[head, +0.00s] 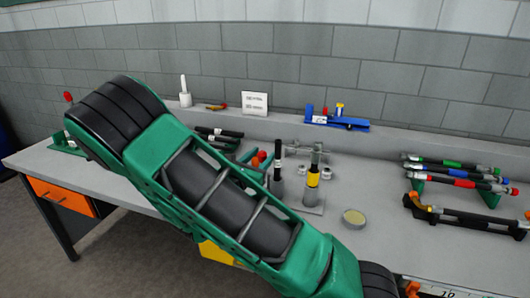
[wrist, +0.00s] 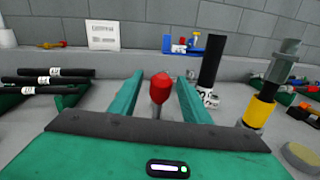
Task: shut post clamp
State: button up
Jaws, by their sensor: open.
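A red knob (wrist: 161,84) on a short grey stem stands upright in the middle of the wrist view; it looks like the post clamp's lever. My gripper (wrist: 159,79) is open, with one green finger on each side of the knob and gaps on both sides. In the head view the red knob (head: 262,156) shows just past my green arm, which hides its base. To its right stand a black upright hose (head: 278,165) and a post with a yellow band (head: 313,179). I cannot tell how the lever joins the clamp.
Black hoses (wrist: 45,79) lie on a green rack at left. A blue tool (head: 337,121) and a white sign (head: 255,103) stand at the back. A round tin (head: 354,218) is at front right. Coloured hoses (head: 455,173) lie on racks farther right.

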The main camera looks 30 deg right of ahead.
jog(key=shift+x, duration=2.3)
grip_shut()
